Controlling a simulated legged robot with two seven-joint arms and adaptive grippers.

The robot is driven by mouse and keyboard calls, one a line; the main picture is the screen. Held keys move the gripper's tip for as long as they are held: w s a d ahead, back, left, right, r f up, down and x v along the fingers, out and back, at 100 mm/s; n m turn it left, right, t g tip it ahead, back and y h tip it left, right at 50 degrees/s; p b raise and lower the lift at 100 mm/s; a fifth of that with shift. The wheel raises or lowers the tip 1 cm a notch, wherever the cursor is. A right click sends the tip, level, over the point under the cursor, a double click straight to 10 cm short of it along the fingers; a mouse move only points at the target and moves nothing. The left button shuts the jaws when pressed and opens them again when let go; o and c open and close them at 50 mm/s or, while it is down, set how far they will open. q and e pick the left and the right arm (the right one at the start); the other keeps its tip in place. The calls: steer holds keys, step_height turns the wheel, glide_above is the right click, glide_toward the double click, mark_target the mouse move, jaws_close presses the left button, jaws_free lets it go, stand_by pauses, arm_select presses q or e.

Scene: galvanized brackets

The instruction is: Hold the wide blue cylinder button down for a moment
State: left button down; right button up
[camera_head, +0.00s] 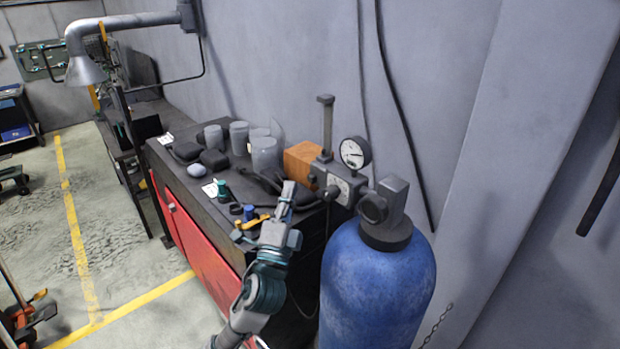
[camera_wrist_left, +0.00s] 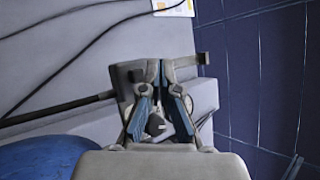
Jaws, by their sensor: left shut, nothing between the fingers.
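A small blue cylinder (camera_head: 249,212), upright, is on the dark top of the red bench (camera_head: 200,232), near its front edge. It is too small to make out as a button for certain. A large blue gas cylinder (camera_head: 375,290) with a grey valve stands right of the bench. My left gripper (camera_head: 288,190) is shut and empty, above the bench's right end, between the small blue cylinder and the gauge unit. It appears apart from both. In the left wrist view its fingers (camera_wrist_left: 162,78) come together over a grey shape. My right gripper is out of view.
A gauge (camera_head: 355,152) and grey dial box (camera_head: 345,185) stand near the valve. An orange-brown block (camera_head: 302,160), grey cylinders (camera_head: 264,155) and dark items crowd the bench. A yellow-handled item (camera_head: 252,222) lies beside the small blue cylinder.

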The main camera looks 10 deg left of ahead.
arm_select(q)
steer(key=shift+s+a, duration=1)
steer(key=shift+s, duration=0.15)
steer(key=shift+f, duration=0.1)
